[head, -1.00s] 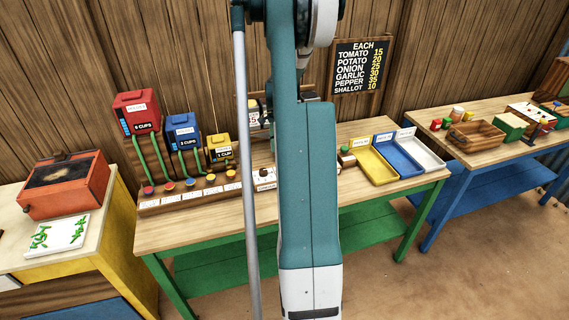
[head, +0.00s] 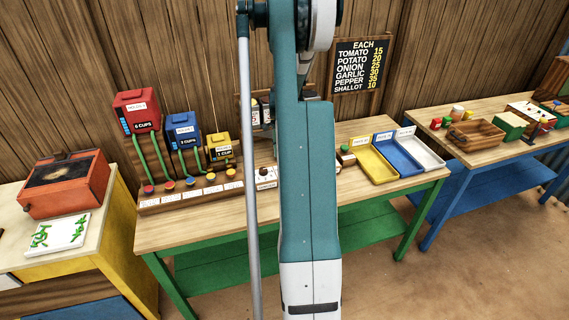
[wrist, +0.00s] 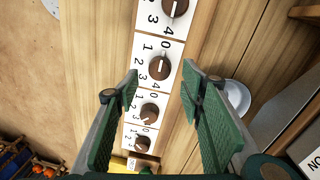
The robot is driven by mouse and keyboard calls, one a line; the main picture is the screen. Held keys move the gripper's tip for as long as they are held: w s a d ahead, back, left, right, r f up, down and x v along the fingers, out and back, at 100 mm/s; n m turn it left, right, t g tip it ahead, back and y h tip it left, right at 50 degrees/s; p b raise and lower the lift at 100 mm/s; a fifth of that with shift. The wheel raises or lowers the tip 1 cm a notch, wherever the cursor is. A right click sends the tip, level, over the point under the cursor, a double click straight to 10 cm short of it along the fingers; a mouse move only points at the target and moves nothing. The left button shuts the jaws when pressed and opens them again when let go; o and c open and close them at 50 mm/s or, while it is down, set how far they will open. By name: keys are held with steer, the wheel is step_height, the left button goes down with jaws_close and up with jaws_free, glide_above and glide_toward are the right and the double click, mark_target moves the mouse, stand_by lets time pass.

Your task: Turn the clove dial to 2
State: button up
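Several brown dials with pale pointer marks sit in a row on white plates in the wrist view, numbered from 0 up to 4. One dial (wrist: 158,67) lies between and just beyond my fingertips, its pointer toward 0. Another dial (wrist: 149,111) sits nearer, between my fingers, its mark toward the lower left. A further dial (wrist: 175,8) is cut off at the top, and a small one (wrist: 142,145) is at the bottom. No legible label tells which is the clove dial. My gripper (wrist: 160,78) is open and empty over the row. In the head view my arm hides it.
A white bowl (wrist: 236,97) stands right of the row in the wrist view. In the head view, red (head: 136,108), blue (head: 183,130) and yellow (head: 219,146) dispensers stand left on the bench; yellow (head: 371,166) and blue (head: 399,158) trays lie right.

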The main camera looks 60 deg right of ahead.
steer(key=shift+s+a+f, duration=0.1)
steer(key=shift+s+f, duration=0.05)
steer(key=shift+f, duration=2.15)
steer(key=shift+c, duration=0.7)
steer(key=c, duration=0.7)
